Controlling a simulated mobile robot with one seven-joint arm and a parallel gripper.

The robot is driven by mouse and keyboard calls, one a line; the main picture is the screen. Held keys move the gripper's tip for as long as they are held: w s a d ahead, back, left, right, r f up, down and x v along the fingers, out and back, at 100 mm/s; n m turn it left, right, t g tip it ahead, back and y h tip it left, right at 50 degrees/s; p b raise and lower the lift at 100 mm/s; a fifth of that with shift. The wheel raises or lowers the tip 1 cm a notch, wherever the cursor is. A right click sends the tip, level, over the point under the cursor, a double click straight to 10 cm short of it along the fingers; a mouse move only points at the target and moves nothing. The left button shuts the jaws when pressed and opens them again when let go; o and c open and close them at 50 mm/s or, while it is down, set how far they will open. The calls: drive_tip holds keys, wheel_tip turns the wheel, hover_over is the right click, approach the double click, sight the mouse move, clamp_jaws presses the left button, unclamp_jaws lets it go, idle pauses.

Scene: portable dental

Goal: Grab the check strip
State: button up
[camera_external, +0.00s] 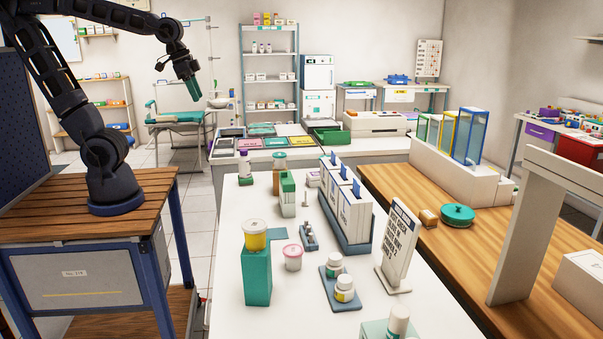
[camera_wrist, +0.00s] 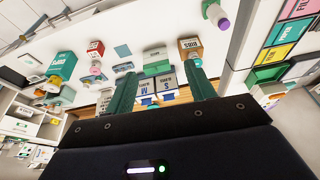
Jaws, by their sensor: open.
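I cannot single out the check strip for certain in either view. A small grey-blue holder (camera_external: 309,238) with a thin upright piece stands mid-table, but I cannot tell whether that piece is the strip. My gripper (camera_external: 192,90) hangs high at the upper left, well apart from the white table (camera_external: 235,215), with its teal fingers pointing down. In the wrist view my gripper (camera_wrist: 163,72) shows two teal fingers spread apart. Nothing is held between them. Boxes marked S and M (camera_wrist: 148,86) appear beyond the gap, at a distance.
A teal box (camera_external: 257,277) with a yellow-labelled jar, a pink jar (camera_external: 293,258), white bottles on a tray (camera_external: 341,302) and a printed sign (camera_external: 397,248) crowd the white table. Tall white boxes (camera_external: 347,210) stand in a rack. Coloured trays (camera_external: 275,142) lie behind.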

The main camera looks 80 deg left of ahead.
drive_tip(key=w+d+f+m+g, duration=0.1)
drive_tip(key=w+f, duration=0.3)
drive_tip(key=w, duration=0.7)
drive_tip(key=w+d+f+g, duration=0.1)
drive_tip(key=w+f, duration=0.3)
drive_tip(key=w, duration=0.6)
drive_tip(key=shift+m+g, duration=0.4)
drive_tip(key=shift+g, duration=0.4)
drive_tip(key=w+f, duration=0.5)
drive_tip(key=f, duration=0.1)
drive_tip(key=w+d+f, duration=0.1)
drive_tip(key=w+f, duration=0.4)
drive_tip(key=f, duration=0.2)
drive_tip(key=w+f, duration=0.5)
drive_tip(key=f, duration=0.1)
drive_tip(key=shift+w+d+f, duration=0.2)
drive_tip(key=shift+w, duration=0.05)
wheel_tip(320, 180, down, 6)
drive_tip(key=shift+r, duration=0.1)
drive_tip(key=shift+s+a+f, duration=0.1)
drive_tip(key=shift+f, duration=2.65)
drive_tip(key=c, duration=1)
drive_tip(key=shift+c, duration=0.2)
drive_tip(key=shift+r, duration=0.1)
